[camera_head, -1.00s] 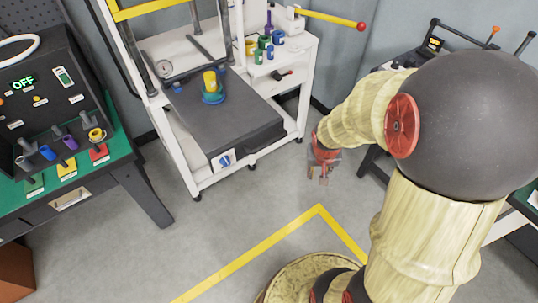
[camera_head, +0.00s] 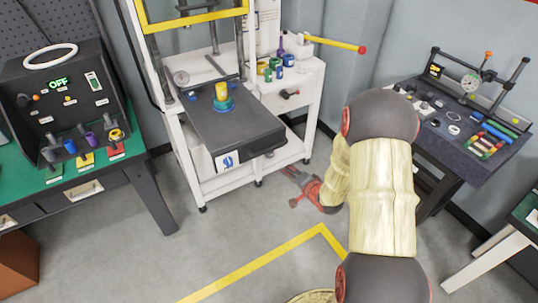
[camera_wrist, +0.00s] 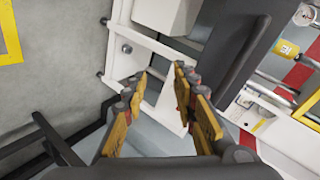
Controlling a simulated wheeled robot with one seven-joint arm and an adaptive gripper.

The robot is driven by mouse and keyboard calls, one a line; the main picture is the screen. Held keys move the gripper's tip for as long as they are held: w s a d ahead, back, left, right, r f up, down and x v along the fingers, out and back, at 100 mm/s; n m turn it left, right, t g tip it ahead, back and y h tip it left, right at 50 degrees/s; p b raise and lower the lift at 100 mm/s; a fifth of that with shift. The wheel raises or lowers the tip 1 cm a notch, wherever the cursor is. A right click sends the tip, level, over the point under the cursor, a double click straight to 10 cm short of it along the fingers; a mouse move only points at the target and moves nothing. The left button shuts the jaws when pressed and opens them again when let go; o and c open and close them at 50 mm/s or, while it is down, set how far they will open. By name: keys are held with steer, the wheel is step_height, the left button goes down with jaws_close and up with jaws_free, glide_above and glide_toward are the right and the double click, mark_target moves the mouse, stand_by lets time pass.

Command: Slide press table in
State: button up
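The press table (camera_head: 235,138) is a thick dark grey slab, pulled out toward the front of the white press frame (camera_head: 190,165). A white label with a blue mark is on its front edge. A yellow cylinder (camera_head: 222,91) stands in a teal round base (camera_head: 220,108) on top of the slab. My gripper (camera_head: 290,174) is low, right of and in front of the slab, apart from it. In the wrist view my gripper (camera_wrist: 160,82) has its two yellow fingers apart with nothing between them. A dark slab-like part (camera_wrist: 245,45) lies beyond the right finger.
A yellow lever with a red knob (camera_head: 335,44) sticks out right above the side shelf, which holds several small coloured cups. A green bench with a control box (camera_head: 65,90) stands left. A dark instrument bench (camera_head: 460,130) stands right. Floor in front is clear, with yellow tape (camera_head: 265,258).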

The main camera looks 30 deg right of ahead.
mark_target(272, 149)
steer(key=w+a+r+m+t+y, duration=0.1)
steer(key=w+a+r+m+t, duration=0.25)
steer(key=r, duration=0.45)
steer(key=shift+d+b+x, duration=0.15)
steer(key=shift+b+x, duration=0.45)
steer(key=shift+x, duration=1.25)
steer(key=shift+d+b+x, duration=0.15)
steer(key=shift+b+x, duration=0.45)
steer(key=shift+x, duration=1.2)
steer(key=shift+r, duration=0.15)
steer(key=c, duration=0.3)
steer(key=c, duration=0.4)
jaws_close()
